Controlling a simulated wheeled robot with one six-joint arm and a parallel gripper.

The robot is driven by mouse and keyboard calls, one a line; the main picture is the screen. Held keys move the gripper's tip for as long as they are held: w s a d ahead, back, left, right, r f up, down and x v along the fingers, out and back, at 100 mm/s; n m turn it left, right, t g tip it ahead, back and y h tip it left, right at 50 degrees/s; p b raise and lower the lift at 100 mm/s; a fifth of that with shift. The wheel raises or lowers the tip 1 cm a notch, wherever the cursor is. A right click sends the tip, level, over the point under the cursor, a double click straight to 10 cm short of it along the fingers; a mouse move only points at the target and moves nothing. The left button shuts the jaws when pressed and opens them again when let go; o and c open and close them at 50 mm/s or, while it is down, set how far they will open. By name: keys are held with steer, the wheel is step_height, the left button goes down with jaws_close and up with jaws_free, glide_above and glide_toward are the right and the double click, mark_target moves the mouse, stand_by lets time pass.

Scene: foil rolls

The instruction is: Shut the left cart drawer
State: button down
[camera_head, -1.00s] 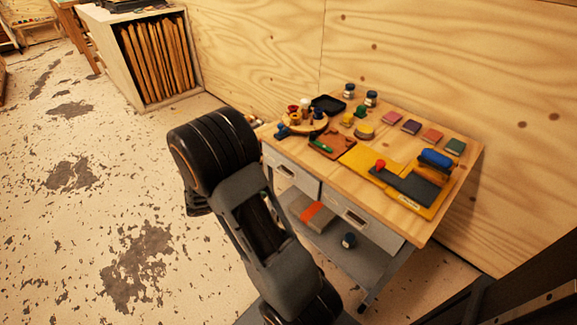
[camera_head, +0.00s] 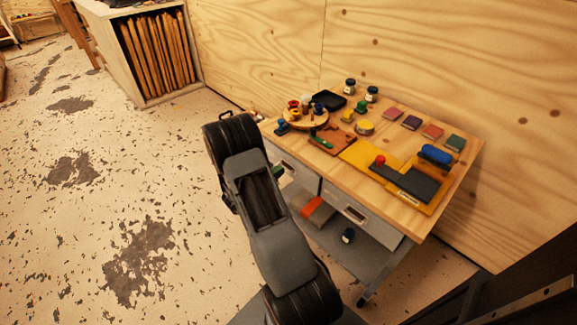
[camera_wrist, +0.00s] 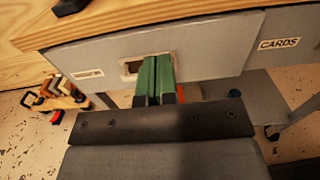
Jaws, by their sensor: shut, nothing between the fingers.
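The left cart drawer has a grey front (camera_head: 303,176) under the wooden top, partly hidden by my arm in the head view. In the wrist view its grey front (camera_wrist: 215,50) fills the middle, with a pale-framed pull (camera_wrist: 131,68) and a small label at left. Its right edge seems to stand a little forward of the neighbouring drawer; how far is unclear. My gripper (camera_wrist: 157,62) is shut and empty, its green fingertips together in front of the right part of the pull. I cannot tell whether they touch. In the head view only a bit of green finger (camera_head: 279,171) shows.
The right drawer (camera_head: 352,210), labelled CARDS (camera_wrist: 281,44), is beside it. The cart top (camera_head: 335,165) holds jars, paints, pads and a yellow board. A lower shelf (camera_head: 335,240) holds a red-orange item and a jar. Open floor lies left; a plywood wall stands behind.

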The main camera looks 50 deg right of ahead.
mark_target(293, 161)
steer(key=shift+s+d, duration=0.2)
steer(key=shift+d, duration=2.3)
